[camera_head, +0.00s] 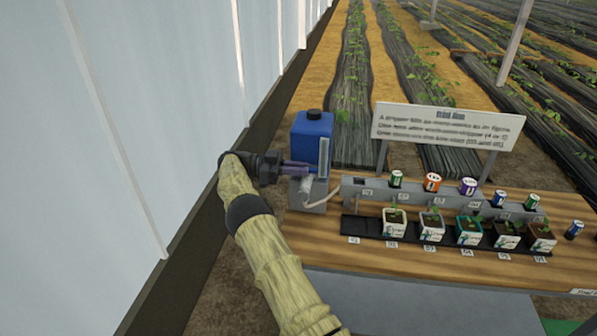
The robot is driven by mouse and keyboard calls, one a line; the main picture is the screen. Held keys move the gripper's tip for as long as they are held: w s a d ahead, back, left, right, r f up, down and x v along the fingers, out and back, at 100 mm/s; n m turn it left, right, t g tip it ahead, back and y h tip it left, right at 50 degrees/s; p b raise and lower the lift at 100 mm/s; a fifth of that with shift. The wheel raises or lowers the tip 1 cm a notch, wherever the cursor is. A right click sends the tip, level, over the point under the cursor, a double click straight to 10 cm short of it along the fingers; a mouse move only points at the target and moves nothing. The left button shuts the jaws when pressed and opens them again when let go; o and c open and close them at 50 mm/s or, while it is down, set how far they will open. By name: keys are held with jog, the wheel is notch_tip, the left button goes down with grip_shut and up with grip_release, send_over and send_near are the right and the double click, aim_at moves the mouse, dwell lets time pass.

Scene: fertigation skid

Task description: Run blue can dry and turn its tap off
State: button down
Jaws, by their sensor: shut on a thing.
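The blue can (312,135), a boxy tank with a black cap, stands at the left end of the bench. A pale upright gauge strip (324,157) runs down its right front edge; I cannot read a liquid level in it. My gripper (302,168) comes from the left at the can's lower front, its fingers shut on what looks like the can's tap. The fingers hide most of the tap, so its handle's position cannot be told. A pale hose (322,199) curves from below the can to a grey rail (352,188).
Several potted seedlings (431,225) sit in a black tray (364,228) in front. A sign (447,126) rises behind; a pale wall (165,110) is close on the left.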

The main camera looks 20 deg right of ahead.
jog(key=shift+r+g, duration=0.15)
jog(key=shift+g, duration=0.15)
dwell(0.5)
jog(key=c, duration=1.4)
grip_release()
jog(key=shift+c, duration=0.2)
notch_tip(320, 180, up, 10)
jog(key=p, duration=0.2)
jog(key=shift+p, duration=0.3)
jog(key=shift+w, duration=0.15)
